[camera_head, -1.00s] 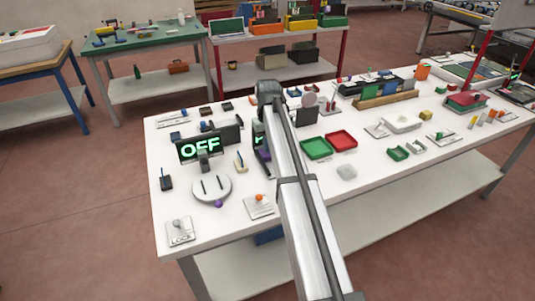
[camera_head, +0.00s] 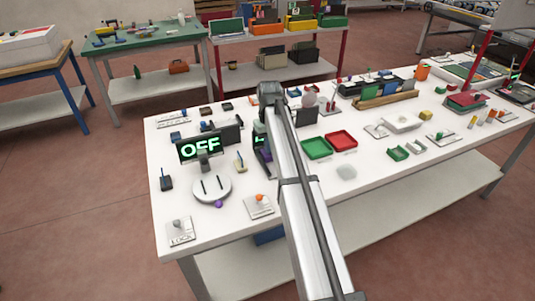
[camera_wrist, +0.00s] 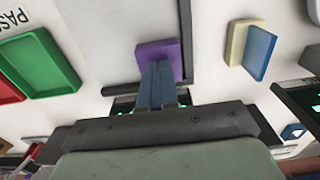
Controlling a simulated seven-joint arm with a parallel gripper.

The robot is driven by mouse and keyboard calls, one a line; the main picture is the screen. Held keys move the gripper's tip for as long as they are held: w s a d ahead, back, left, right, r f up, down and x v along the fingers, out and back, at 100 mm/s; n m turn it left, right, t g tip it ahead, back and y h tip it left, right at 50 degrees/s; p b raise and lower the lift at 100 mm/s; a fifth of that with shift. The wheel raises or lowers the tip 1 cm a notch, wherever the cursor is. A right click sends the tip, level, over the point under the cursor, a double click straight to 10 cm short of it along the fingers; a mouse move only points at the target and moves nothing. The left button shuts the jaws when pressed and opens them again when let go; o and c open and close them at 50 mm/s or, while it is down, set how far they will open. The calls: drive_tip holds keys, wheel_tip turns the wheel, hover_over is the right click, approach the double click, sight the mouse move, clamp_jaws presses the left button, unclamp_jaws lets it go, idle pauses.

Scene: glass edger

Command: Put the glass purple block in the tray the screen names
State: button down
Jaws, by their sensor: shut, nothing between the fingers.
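The purple block (camera_wrist: 157,50) lies straight ahead of my fingers in the wrist view, beside a dark edge strip. In the head view it is mostly hidden behind my arm. My gripper (camera_wrist: 160,70) is shut and empty, with its fingertips overlapping the block's near edge in the picture; I cannot tell whether they touch. The green tray (camera_head: 316,149) and the red tray (camera_head: 341,141) lie right of my arm; in the wrist view, green (camera_wrist: 42,62) and red (camera_wrist: 8,90) are at the left. A second screen is mostly hidden by my arm.
A round plate (camera_head: 211,188) with two slots, a LOCK switch plate (camera_head: 180,233) and an orange-button plate (camera_head: 259,207) stand left of my arm. A cream-and-blue block (camera_wrist: 250,48) lies right of the purple block in the wrist view.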

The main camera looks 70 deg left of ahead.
drive_tip(key=shift+w+d+f, duration=0.2)
drive_tip(key=shift+w+d, duration=1.4)
drive_tip(key=shift+d, duration=0.15)
idle(1.0)
drive_tip(key=shift+r, duration=0.1)
idle(0.3)
drive_tip(key=shift+a+r, duration=0.2)
drive_tip(key=shift+r, duration=1.45)
wheel_tip(320, 180, up, 5)
drive_tip(key=shift+f, duration=0.1)
